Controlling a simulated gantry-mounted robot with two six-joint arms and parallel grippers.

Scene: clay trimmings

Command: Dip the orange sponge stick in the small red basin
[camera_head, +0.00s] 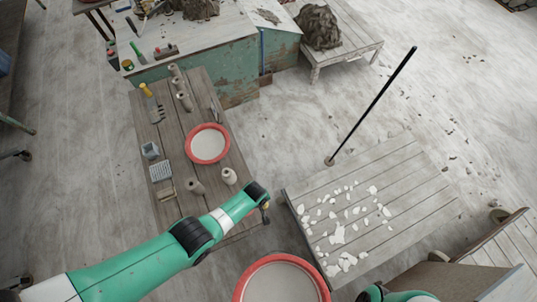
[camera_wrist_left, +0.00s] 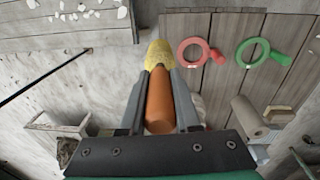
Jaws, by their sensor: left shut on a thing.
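My left gripper (camera_wrist_left: 160,95) is shut on the orange sponge stick (camera_wrist_left: 159,105), whose yellow sponge head (camera_wrist_left: 158,54) points forward past the fingertips. In the head view, my left gripper (camera_head: 265,206) is over the gap between the brown wooden table and the slatted grey table; the stick is barely visible there. A red-rimmed basin (camera_head: 207,128) with a pale inside sits on the brown table, beyond the gripper. Another red-rimmed basin (camera_head: 243,283), larger in the picture, is cut off at the bottom edge. Neither basin shows in the wrist view. My right gripper is out of view.
White clay scraps (camera_head: 338,235) cover part of the slatted table (camera_head: 412,175), and a black pole (camera_head: 372,105) rises behind it. Small clay pots (camera_head: 229,176) and tools stand on the brown table. In the wrist view are red (camera_wrist_left: 182,55) and green (camera_wrist_left: 240,58) ring-shaped tools.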

